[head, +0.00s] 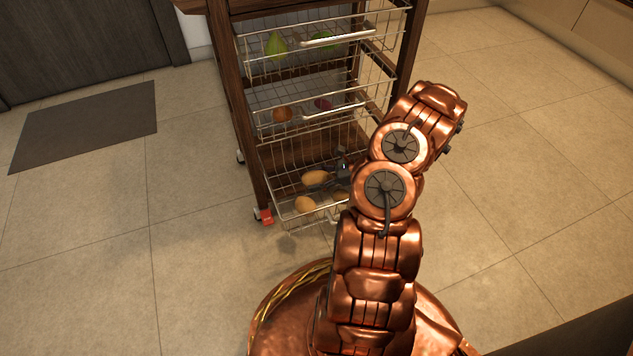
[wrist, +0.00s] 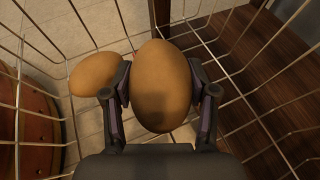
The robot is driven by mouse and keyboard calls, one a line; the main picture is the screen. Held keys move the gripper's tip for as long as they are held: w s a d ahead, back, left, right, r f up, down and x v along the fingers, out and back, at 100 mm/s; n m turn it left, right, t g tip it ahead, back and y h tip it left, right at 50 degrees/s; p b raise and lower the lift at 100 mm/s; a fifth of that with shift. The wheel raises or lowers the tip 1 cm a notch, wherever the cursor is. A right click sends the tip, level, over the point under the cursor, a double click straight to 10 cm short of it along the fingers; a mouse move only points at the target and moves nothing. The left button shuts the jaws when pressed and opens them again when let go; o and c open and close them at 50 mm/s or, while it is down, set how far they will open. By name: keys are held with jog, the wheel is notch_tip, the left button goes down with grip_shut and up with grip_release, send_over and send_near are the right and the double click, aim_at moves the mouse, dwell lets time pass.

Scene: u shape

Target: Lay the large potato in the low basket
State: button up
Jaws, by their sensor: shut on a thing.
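The large potato (wrist: 160,88) is brown and oval and sits between the two fingers of my gripper (wrist: 162,92), which is shut on it. In the head view the large potato (head: 317,177) shows within the low wire basket (head: 277,197), beside my gripper (head: 342,168), which my arm partly hides. The wire walls of the low basket (wrist: 40,115) surround the potato in the wrist view. I cannot tell whether the potato touches the basket floor. A smaller potato (wrist: 95,73) lies to its left, apart from it; it also shows in the head view (head: 305,203).
Another potato (head: 340,197) shows partly beside my arm in the low basket. Higher wire baskets on the dark wooden cart hold a green pear (head: 276,44), an orange-brown item (head: 283,114) and a purple-red item (head: 323,103). The floor around is clear; a grey mat (head: 85,122) lies left.

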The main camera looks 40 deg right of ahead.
jog(key=shift+f, duration=0.65)
jog(key=o, duration=1.3)
jog(key=shift+r, duration=0.15)
jog(key=shift+r, duration=0.5)
jog(key=p+v, duration=0.5)
jog(key=v, duration=0.5)
jog(key=shift+r, duration=0.1)
jog(key=shift+v, duration=0.9)
